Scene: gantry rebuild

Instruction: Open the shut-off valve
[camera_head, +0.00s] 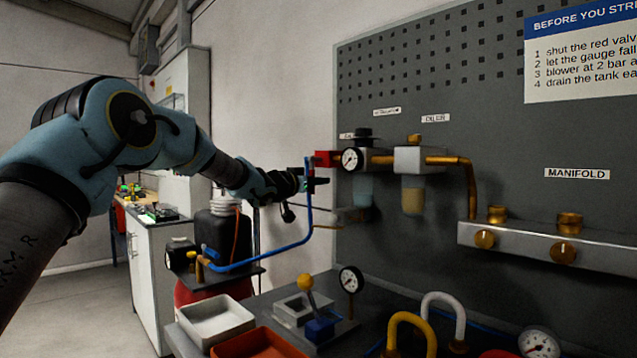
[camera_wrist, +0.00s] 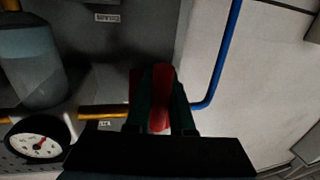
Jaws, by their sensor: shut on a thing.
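The shut-off valve has a red handle (camera_head: 325,158) at the left end of the air line on the grey board. In the wrist view the red handle (camera_wrist: 161,90) stands between the two dark green fingers of my gripper (camera_wrist: 160,108), which is shut on it. Its long side runs crosswise to the brass pipe (camera_wrist: 100,111) there. In the head view my gripper (camera_head: 312,180) reaches the valve from the left. The fingers and dark palm hide part of the handle and the valve body.
A pressure gauge (camera_head: 351,158) and filter bowls (camera_head: 413,198) sit right of the valve. A blue hose (camera_head: 309,215) hangs close to my gripper. Below are a bench with a yellow-knobbed lever (camera_head: 305,283), a white tray (camera_head: 214,320) and an orange tray (camera_head: 262,345).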

